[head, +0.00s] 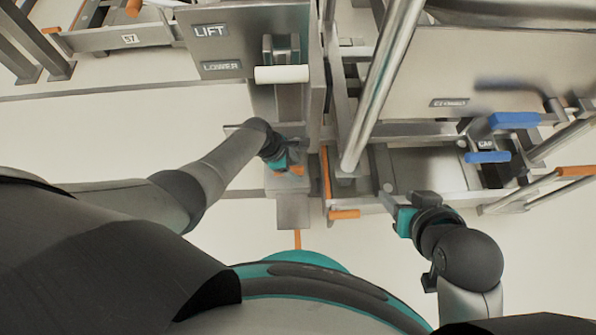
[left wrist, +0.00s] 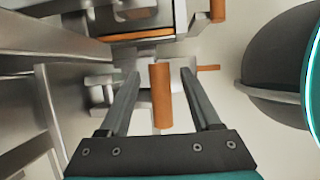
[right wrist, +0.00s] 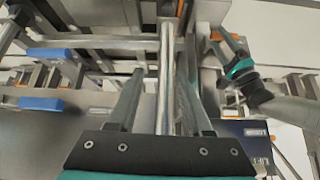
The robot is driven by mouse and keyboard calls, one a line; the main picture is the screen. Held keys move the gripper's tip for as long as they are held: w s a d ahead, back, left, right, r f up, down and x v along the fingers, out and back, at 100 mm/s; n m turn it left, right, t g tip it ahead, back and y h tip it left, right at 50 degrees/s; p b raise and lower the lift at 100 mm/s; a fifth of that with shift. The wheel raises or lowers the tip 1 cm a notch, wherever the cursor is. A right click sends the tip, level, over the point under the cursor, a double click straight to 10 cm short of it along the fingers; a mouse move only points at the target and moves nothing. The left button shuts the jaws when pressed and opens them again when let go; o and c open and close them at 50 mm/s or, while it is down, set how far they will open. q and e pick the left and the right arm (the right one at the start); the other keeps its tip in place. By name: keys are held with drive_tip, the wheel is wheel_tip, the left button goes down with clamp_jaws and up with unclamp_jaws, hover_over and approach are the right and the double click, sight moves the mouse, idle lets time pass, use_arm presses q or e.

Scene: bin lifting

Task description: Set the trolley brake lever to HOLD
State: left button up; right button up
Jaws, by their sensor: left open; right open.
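An orange handle (left wrist: 160,95), which looks like the brake lever, lies between the fingers of my left gripper (left wrist: 159,75) in the left wrist view. The fingers are open with a gap on both sides, so they are not clamped on it. In the head view my left gripper (head: 285,163) is low at the centre, with a little of the orange handle (head: 296,170) showing by it. My right gripper (head: 392,198) is open beside the trolley's lower frame. In the right wrist view a metal tube (right wrist: 165,75) shows between its fingers, at unclear depth. No HOLD mark is readable.
A panel (head: 245,30) marked LIFT and LOWER carries a white-handled lever (head: 281,74). At right are a steel bin panel (head: 520,75) marked CLOSED and blue handles (head: 514,120). A slanted tube (head: 380,85) stands between my grippers. Pale floor (head: 110,130) is free at left.

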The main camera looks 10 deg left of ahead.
use_arm(q)
drive_tip(key=shift+b+x, duration=0.55)
drive_tip(key=shift+x, duration=0.25)
drive_tip(key=shift+w+d+f+b, duration=0.1)
drive_tip(key=shift+f+b, duration=0.25)
drive_tip(key=shift+b, duration=0.05)
use_arm(e)
drive_tip(key=shift+w+a+r+t+y, duration=0.1)
drive_tip(key=shift+w+a+t+y, duration=0.35)
drive_tip(key=shift+a+t, duration=0.3)
drive_tip(key=shift+w+a+f+t+y, duration=0.1)
drive_tip(key=shift+w+a+t+y, duration=0.35)
drive_tip(key=shift+a, duration=0.35)
drive_tip(key=shift+w+a+r+t+y, duration=0.1)
drive_tip(key=shift+w+a+t+y, duration=0.2)
drive_tip(key=shift+w+a+t, duration=0.35)
drive_tip(key=shift+s+a, duration=0.1)
drive_tip(key=shift+a, duration=0.05)
use_arm(q)
clamp_jaws()
